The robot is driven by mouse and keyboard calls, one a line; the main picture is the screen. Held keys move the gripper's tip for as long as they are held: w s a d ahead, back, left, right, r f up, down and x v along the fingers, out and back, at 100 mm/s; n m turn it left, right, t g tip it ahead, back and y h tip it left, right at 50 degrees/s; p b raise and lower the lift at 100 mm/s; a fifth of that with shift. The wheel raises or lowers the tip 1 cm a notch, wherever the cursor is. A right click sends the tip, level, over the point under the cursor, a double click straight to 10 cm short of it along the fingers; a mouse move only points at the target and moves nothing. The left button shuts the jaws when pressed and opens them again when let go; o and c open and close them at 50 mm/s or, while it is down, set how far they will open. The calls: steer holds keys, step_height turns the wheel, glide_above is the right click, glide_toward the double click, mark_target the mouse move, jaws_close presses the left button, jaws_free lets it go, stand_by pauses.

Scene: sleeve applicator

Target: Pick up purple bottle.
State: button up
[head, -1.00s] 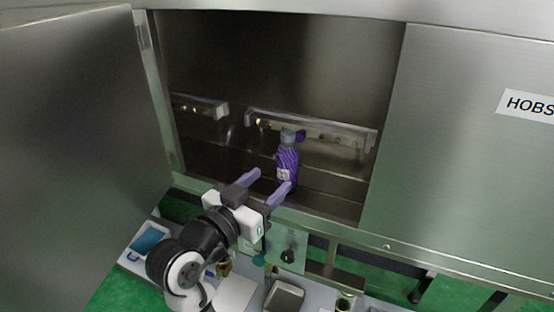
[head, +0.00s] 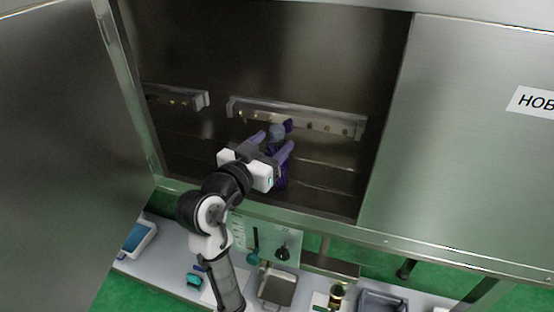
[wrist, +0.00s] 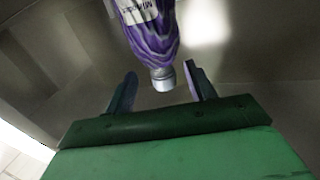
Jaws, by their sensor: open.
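The purple bottle (head: 281,179) has a swirled pattern, a white label and a grey cap. It stands upright inside the steel cabinet, partly hidden behind my gripper in the head view. In the wrist view the bottle (wrist: 152,38) has its cap pointing down the picture, towards the gap between the fingers. My gripper (head: 272,143) is open, with its two fingers near the bottle's upper part. In the wrist view the fingers (wrist: 162,84) lie left and right of the cap, with a gap on each side. No contact shows.
The steel cabinet has an open door (head: 60,160) at left and a fixed panel (head: 460,140) at right. A metal rail (head: 310,118) runs behind the bottle. A front sill (head: 320,222) lies below the opening. A metal tray (head: 278,290) sits on the bench below.

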mark_target(282, 133)
steer(key=p+x, duration=0.2)
steer(key=x, duration=0.2)
steer(key=shift+w+r, duration=0.1)
steer(key=shift+w, duration=0.15)
steer(key=shift+w+d, duration=0.25)
steer(key=shift+w, duration=0.2)
jaws_close()
